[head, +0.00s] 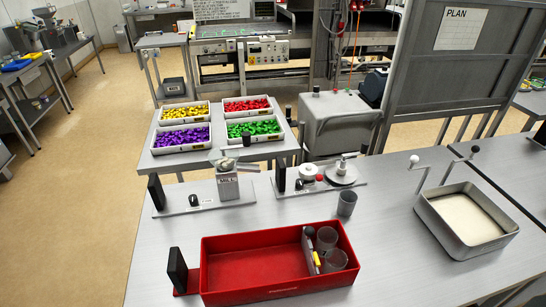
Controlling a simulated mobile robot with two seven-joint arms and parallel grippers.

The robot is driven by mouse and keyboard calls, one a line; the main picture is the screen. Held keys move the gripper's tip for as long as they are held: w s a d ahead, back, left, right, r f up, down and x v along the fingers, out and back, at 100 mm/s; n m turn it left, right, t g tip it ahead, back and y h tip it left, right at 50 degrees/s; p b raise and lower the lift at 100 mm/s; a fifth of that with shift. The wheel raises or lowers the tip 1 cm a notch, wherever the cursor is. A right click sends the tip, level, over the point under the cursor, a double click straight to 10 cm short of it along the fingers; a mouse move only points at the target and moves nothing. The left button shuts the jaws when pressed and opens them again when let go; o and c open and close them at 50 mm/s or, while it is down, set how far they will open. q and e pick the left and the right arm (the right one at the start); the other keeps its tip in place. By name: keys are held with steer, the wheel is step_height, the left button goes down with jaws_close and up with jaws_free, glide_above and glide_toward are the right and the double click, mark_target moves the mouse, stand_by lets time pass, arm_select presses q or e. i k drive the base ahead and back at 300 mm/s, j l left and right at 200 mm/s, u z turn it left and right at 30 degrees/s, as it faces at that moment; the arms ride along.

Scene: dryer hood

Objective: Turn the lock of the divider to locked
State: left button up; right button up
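A red open box (255,268) stands on the near grey table. A thin grey divider (308,250) stands upright across it, right of the middle. A dark round knob (309,231) sits at the divider's far end. A small yellow piece (316,259) is on the divider's right face; it may be the lock, but its setting is too small to tell. Two clear cups (327,238) stand in the narrower right compartment, close to the divider. The wide left compartment is empty. Neither of my grippers is in view.
A grey cup (347,203) stands behind the box. A black upright panel (177,270) is left of the box; a metal tray (466,218) is right. Table between box and tray is clear.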

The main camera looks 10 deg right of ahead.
mark_target(316, 263)
steer(key=z, duration=0.75)
steer(key=k+l+u, duration=0.25)
steer(key=i+u, duration=0.1)
steer(key=i, duration=0.45)
steer(key=i+j+u, duration=0.15)
steer(key=j, duration=0.15)
steer(key=j+u, duration=0.1)
steer(key=j, duration=0.2)
steer(key=i, duration=0.05)
